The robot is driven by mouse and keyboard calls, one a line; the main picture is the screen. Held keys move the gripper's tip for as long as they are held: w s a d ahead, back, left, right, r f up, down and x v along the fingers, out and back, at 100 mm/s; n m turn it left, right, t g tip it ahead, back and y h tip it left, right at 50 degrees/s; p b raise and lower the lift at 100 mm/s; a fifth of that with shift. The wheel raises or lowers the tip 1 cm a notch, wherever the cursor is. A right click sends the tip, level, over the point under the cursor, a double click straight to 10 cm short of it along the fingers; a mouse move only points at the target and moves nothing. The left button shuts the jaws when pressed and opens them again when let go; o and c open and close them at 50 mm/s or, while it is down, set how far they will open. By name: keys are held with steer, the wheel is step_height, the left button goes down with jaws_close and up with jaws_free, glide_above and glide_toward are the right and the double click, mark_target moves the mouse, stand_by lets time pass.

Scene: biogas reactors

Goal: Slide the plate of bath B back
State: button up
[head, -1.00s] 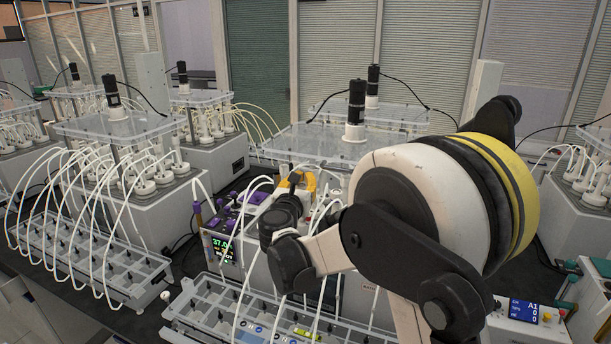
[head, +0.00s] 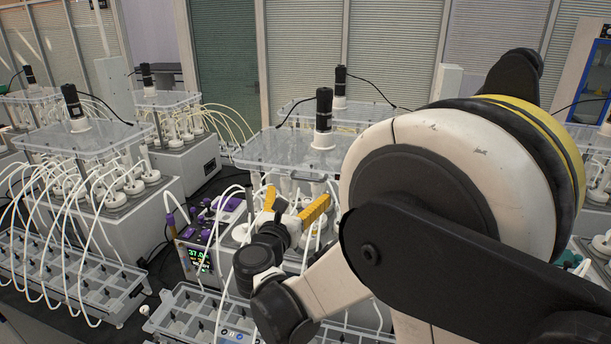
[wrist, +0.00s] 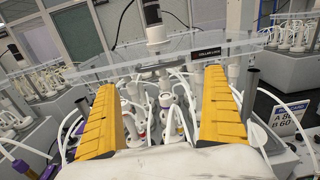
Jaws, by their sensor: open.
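The clear plate (head: 262,152) lies over the nearest bath in the middle of the head view, with a black motor (head: 324,108) standing on it. It is probably bath B's plate, though I cannot read a bath letter on it. My gripper (head: 294,202), with yellow fingers, is open and empty, just in front of and below the plate's near edge. The wrist view shows my gripper (wrist: 160,85) spread wide, with bottles and tubes between and beyond its fingers.
White tubes arch around my gripper. A control unit with a green display (head: 198,258) and purple parts stands left of it. A clear rack (head: 185,310) lies in front. Another bath with a plate (head: 85,137) stands at left. A sign (wrist: 285,117) shows at right.

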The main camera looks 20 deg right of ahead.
mark_target(307, 180)
steer(key=x, duration=0.8)
steer(key=shift+w+d, duration=0.15)
steer(key=shift+d, duration=0.05)
steer(key=c, duration=1.3)
